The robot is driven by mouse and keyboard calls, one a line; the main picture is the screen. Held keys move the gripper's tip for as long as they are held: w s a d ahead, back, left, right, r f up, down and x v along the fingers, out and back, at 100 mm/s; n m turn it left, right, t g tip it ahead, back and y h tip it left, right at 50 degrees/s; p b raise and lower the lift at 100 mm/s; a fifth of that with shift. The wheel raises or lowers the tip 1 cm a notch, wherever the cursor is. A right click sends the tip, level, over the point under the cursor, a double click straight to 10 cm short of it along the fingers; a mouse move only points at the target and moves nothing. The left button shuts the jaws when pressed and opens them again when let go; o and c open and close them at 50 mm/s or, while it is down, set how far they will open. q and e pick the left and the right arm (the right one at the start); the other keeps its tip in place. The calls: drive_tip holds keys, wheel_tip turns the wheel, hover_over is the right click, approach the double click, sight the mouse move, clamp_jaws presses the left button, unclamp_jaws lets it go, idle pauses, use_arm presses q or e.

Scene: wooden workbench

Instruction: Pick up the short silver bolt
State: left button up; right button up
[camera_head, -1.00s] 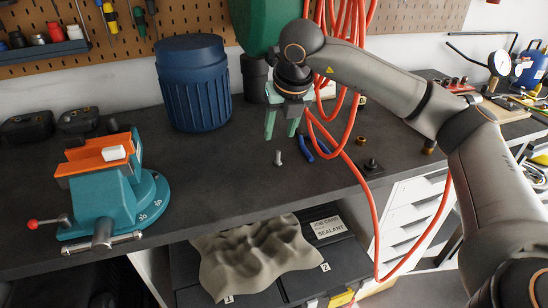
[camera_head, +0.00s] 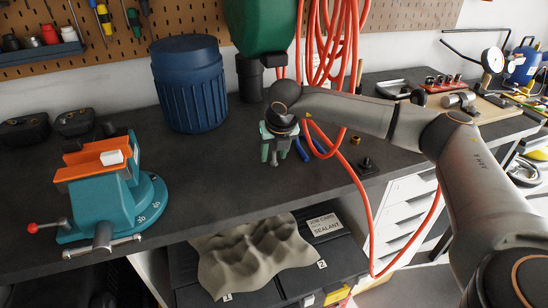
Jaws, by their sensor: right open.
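The short silver bolt (camera_head: 275,160) stands on the dark worktop near its front edge, right of the vise. Only its lower part shows, as my right gripper covers the rest. My right gripper (camera_head: 276,157) is lowered over the bolt from above, with its pale green fingers apart on either side of it. I cannot tell whether either finger touches the bolt. My left gripper is not in view.
A teal and orange vise (camera_head: 112,185) stands at the left, with a blue bin (camera_head: 192,85) behind. Blue-handled pliers (camera_head: 300,148) and a red hose (camera_head: 345,165) lie close right of my gripper. A small dark fitting (camera_head: 367,165) stands farther right.

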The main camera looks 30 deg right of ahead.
drive_tip(key=shift+f, duration=0.2)
clamp_jaws()
idle(0.5)
